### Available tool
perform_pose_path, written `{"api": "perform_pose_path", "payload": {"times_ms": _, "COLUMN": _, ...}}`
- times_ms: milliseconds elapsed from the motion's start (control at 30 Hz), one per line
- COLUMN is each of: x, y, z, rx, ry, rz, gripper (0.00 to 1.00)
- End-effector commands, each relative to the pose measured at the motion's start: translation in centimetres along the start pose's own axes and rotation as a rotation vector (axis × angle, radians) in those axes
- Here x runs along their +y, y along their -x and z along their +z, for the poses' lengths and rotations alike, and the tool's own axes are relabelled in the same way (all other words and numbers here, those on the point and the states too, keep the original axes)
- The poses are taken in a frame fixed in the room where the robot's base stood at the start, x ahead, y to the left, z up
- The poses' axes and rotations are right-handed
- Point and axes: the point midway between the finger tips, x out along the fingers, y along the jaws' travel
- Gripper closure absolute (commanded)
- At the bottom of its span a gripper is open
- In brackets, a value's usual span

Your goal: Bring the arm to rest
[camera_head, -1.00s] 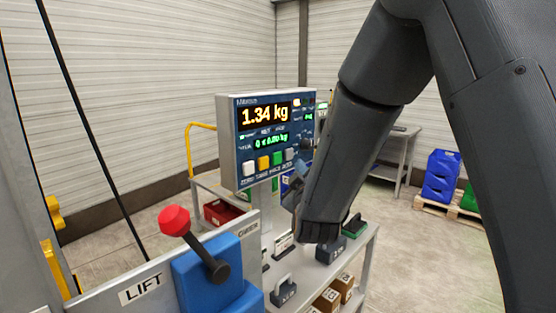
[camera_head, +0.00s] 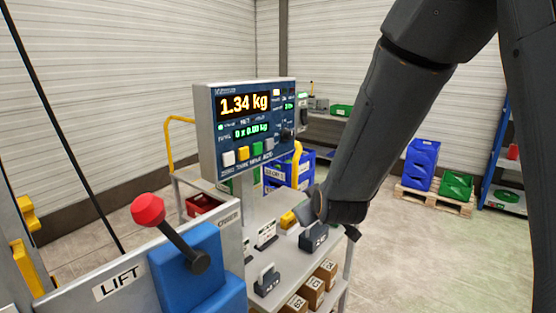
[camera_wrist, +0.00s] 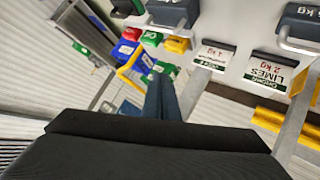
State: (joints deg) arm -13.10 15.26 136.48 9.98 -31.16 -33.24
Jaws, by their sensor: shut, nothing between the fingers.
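My arm (camera_head: 385,125) comes down from the upper right in the head view. My gripper (camera_head: 312,206) is at its lower end, partly hidden by my wrist, beside the weighing display (camera_head: 245,130) and above the bench (camera_head: 255,275). In the wrist view the fingers of my gripper (camera_wrist: 161,92) are together with nothing between them. The display reads 1.34 kg. Dark weights with handles (camera_head: 267,280) stand on the bench, one of them (camera_head: 316,238) just below my gripper.
A blue lever box (camera_head: 190,275) with a red knob (camera_head: 148,209) stands at the front left by a LIFT label (camera_head: 118,282). Cardboard boxes (camera_head: 326,271) sit on the bench's lower level. Blue crates (camera_head: 422,165) stand on a pallet behind. Floor at the right is clear.

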Motion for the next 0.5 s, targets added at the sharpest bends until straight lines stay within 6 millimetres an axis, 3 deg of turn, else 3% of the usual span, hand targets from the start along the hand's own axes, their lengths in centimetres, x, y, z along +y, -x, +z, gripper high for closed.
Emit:
{"api": "perform_pose_path", "payload": {"times_ms": 100, "x": -0.2, "y": 2.6, "z": 6.3, "rx": -0.211, "ry": -0.145, "rz": -0.083, "gripper": 1.00}}
{"api": "perform_pose_path", "payload": {"times_ms": 300, "x": -1.4, "y": 9.6, "z": 16.0, "rx": -0.582, "ry": -0.377, "rz": -0.157, "gripper": 1.00}}
{"api": "perform_pose_path", "payload": {"times_ms": 400, "x": -1.9, "y": 13.1, "z": 19.2, "rx": -0.732, "ry": -0.465, "rz": -0.162, "gripper": 1.00}}
{"api": "perform_pose_path", "payload": {"times_ms": 500, "x": -2.2, "y": 15.6, "z": 21.3, "rx": -0.836, "ry": -0.524, "rz": -0.157, "gripper": 1.00}}
